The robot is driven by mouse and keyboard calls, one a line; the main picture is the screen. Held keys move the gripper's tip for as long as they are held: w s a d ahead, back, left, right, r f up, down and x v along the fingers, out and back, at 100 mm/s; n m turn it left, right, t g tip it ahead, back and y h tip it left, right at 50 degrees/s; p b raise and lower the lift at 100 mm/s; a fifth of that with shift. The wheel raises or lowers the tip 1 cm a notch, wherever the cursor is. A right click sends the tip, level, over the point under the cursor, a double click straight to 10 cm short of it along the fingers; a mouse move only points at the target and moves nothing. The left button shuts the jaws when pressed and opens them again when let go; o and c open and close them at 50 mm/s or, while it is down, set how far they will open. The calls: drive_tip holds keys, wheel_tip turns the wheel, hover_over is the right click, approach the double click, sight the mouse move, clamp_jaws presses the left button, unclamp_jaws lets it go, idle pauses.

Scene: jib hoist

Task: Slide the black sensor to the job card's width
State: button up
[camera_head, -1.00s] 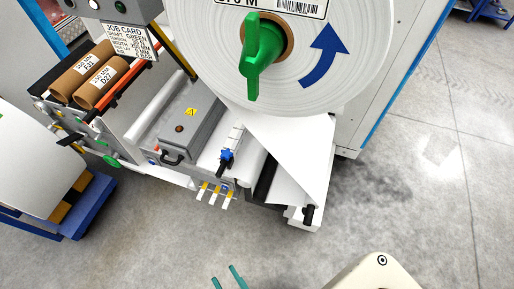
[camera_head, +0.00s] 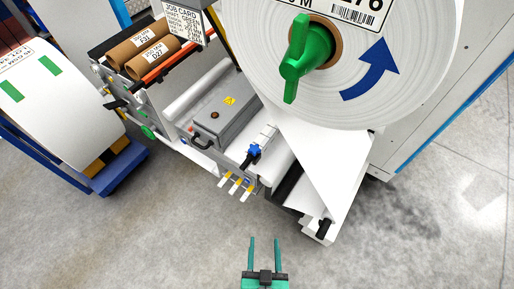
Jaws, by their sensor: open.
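My gripper (camera_head: 264,254) is at the bottom middle of the head view, with two green fingers apart and nothing between them. The machine's lower unit is above it in the picture. A small black part with a blue knob (camera_head: 253,151) sits at the front end of a white scale-like bar (camera_head: 264,136); I take it to be the black sensor, but it is small. My gripper is well apart from it. The job card (camera_head: 183,22) hangs at the top, partly cut by the frame and partly hidden; its width line is too small to read.
A big white roll (camera_head: 345,65) with a green handle (camera_head: 305,55) overhangs the right. A grey box (camera_head: 226,112) stands left of the scale. Yellow-and-white tabs (camera_head: 235,186) stick out in front. A blue cart (camera_head: 118,172) with another roll is at left. The floor in front is clear.

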drive_tip(key=w+f+y, duration=0.2)
drive_tip(key=w+f, duration=0.2)
drive_tip(key=w, duration=0.5)
drive_tip(key=n+t+y, duration=0.2)
drive_tip(key=n+y, duration=0.7)
approach(258, 153)
drive_tip(key=w, duration=0.1)
drive_tip(key=shift+m, duration=0.3)
drive_tip(key=x, duration=1.1)
drive_tip(key=shift+a+r, duration=0.1)
drive_tip(key=shift+a, duration=0.3)
drive_tip(key=shift+d, duration=0.1)
drive_tip(key=shift+c, duration=0.4)
drive_tip(key=shift+s+d, duration=0.15)
drive_tip(key=c, duration=1)
